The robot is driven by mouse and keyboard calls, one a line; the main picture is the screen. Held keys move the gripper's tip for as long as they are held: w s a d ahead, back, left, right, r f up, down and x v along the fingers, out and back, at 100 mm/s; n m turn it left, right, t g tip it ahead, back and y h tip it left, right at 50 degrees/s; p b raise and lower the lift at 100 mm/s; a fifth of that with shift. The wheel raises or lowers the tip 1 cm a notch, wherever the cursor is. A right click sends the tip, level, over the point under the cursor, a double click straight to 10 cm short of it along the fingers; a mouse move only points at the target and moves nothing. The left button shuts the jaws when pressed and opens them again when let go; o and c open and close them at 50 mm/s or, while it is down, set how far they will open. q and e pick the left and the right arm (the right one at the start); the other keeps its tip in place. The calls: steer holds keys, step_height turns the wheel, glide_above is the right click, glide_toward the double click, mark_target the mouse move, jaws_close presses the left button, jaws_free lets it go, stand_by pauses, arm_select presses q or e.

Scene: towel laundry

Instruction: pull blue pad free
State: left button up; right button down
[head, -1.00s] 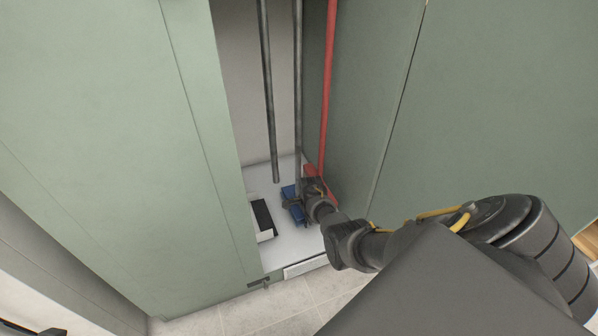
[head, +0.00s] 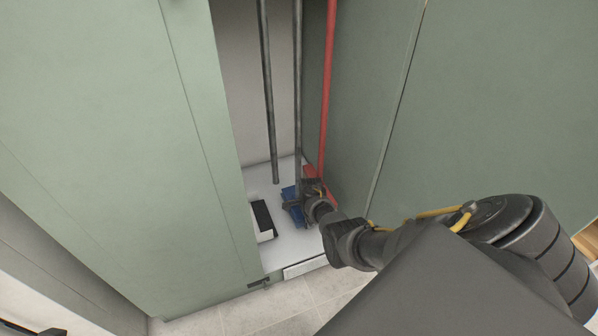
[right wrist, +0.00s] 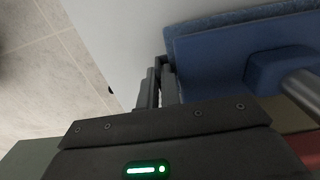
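The blue pad (head: 290,193) lies on the pale floor of the tall cupboard, at the foot of a grey pole. In the right wrist view the speckled blue pad (right wrist: 215,22) shows as a strip along the edge of a smooth blue mop head (right wrist: 215,62). My left gripper is not recognisable in either view.
A black-and-white item (head: 262,220) lies left of the pad. A red pole (head: 327,100) stands close on the right, with its red base beside my gripper. Another grey pole (head: 268,100) stands behind. Green cupboard panels (head: 110,130) close in both sides; tiled floor (head: 290,303) lies in front.

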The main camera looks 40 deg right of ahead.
steer(key=shift+f+b, duration=0.4)
steer(key=shift+f, duration=0.05)
stand_by(0.7)
steer(key=shift+s+a+r+p, duration=0.1)
steer(key=shift+s+r+p, duration=0.15)
steer(key=shift+p, duration=0.35)
steer(key=shift+s+a+p, duration=0.25)
steer(key=shift+s+p, duration=0.65)
steer(key=shift+s+a+f+p, duration=0.1)
steer(key=shift+s+a+p, duration=0.15)
steer(key=shift+s+p, duration=0.45)
steer(key=shift+s+a+p, duration=0.25)
steer(key=shift+s+p, duration=0.4)
steer(key=shift+s, duration=0.05)
steer(key=shift+s+f, duration=0.1)
steer(key=shift+s, duration=0.15)
